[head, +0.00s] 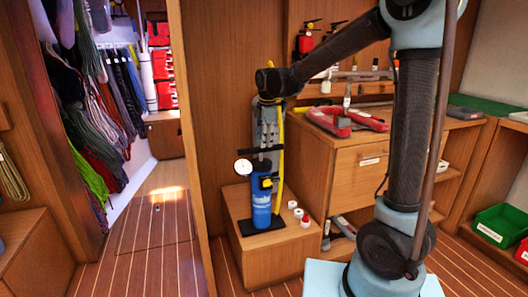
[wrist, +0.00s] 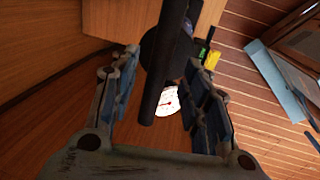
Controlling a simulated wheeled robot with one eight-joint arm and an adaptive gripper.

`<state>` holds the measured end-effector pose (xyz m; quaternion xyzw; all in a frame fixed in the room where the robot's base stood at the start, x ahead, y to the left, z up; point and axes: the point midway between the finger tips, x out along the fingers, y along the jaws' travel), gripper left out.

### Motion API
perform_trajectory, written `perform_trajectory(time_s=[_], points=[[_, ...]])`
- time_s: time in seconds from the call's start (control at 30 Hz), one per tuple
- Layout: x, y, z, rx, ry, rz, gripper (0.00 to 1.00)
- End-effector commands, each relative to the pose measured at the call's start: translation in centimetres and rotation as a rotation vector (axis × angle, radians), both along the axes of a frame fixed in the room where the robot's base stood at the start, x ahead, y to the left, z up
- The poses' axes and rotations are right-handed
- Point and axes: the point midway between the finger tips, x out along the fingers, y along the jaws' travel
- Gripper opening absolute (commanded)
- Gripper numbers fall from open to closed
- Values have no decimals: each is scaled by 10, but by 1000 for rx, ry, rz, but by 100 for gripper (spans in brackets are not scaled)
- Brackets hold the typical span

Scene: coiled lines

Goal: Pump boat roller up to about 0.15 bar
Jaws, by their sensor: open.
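A hand pump with a blue cylinder (head: 262,205) and black foot stands upright on a low wooden box. Its black handle bar (head: 266,150) is at the top. A white round gauge (head: 243,166) sits at its left and also shows in the wrist view (wrist: 171,102). A yellow hose (head: 281,150) rises at its right. My gripper (head: 268,140) points down just above the handle. In the wrist view my gripper (wrist: 163,65) is open, with the dark handle bar (wrist: 158,85) running between its fingers. I cannot pick out the boat roller; the needle is too small to read.
Small white and red caps (head: 298,213) lie on the wooden box (head: 270,239) beside the pump. A wooden cabinet (head: 345,175) with red tools (head: 330,121) stands to the right. Hanging coiled lines (head: 85,110) fill the left. The striped floor (head: 155,240) at left is clear.

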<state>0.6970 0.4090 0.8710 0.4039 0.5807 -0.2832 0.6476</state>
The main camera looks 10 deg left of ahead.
Motion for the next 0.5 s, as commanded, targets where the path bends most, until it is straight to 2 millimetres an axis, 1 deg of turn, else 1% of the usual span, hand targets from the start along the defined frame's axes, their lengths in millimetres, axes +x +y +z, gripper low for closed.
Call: perform_trajectory(time_s=[0.03, 0.2, 0.4, 0.5], points=[[2, 1, -9, 0, 0, 0, 43], [6, 4, -35, 0, 0, 0, 43], [9, 6, -54, 0, 0, 0, 43], [10, 6, -58, 0, 0, 0, 43]])
